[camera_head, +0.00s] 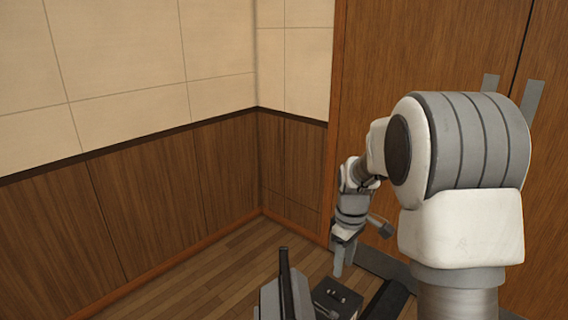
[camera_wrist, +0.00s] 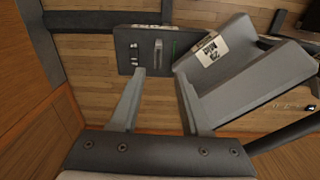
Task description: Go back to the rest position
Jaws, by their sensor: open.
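My gripper (camera_head: 340,264) hangs from the arm in the head view, pointing down above a small dark fader panel (camera_head: 345,293). In the wrist view my gripper (camera_wrist: 159,76) has its two fingers apart, with nothing between them. The dark panel (camera_wrist: 125,70) lies beyond the fingertips there. It carries several small light knobs (camera_wrist: 133,52) on its left side, a grey slotted strip (camera_wrist: 158,52) in the middle and a green line beside it. The gap between fingertips and panel is hard to judge.
A grey angled housing (camera_wrist: 238,92) with a printed label (camera_wrist: 210,47) stands right beside the panel, near the right finger. A brown-panelled wall (camera_head: 160,205) is at the left in the head view. Wooden floor (camera_head: 215,275) lies open before it.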

